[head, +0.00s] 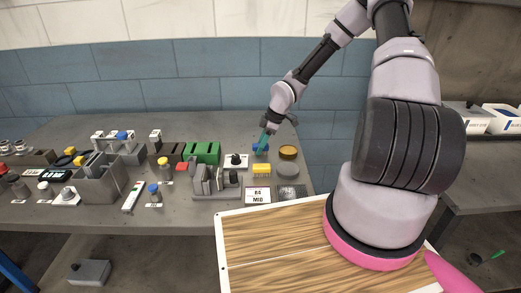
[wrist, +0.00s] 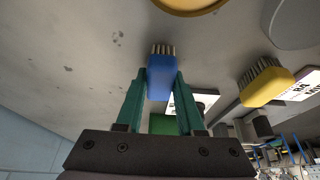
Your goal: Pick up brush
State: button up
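A blue brush (wrist: 160,72) with pale bristles lies between the two teal fingers of my gripper (wrist: 160,88) in the wrist view. Both fingers lie against its sides with no visible gap, so my gripper looks shut on it. In the head view the blue brush (head: 260,149) is at the right part of the grey table, below my gripper (head: 265,141), which reaches down from above. Whether the brush touches the table is hard to tell. A second, yellow brush (wrist: 266,84) lies apart to the right in the wrist view; it also shows in the head view (head: 261,169).
Round dishes, one amber (head: 288,152) and one grey (head: 287,170), sit right of the blue brush. A black-knobbed item (head: 235,161), green blocks (head: 207,152) and a grey rack (head: 214,188) stand to its left. A label plate (head: 257,196) lies in front. A tiled wall (head: 200,78) is behind.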

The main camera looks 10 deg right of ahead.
grip_shut()
jog(key=shift+r, duration=0.1)
notch_tip(320, 180, up, 10)
jog(key=shift+f, duration=0.1)
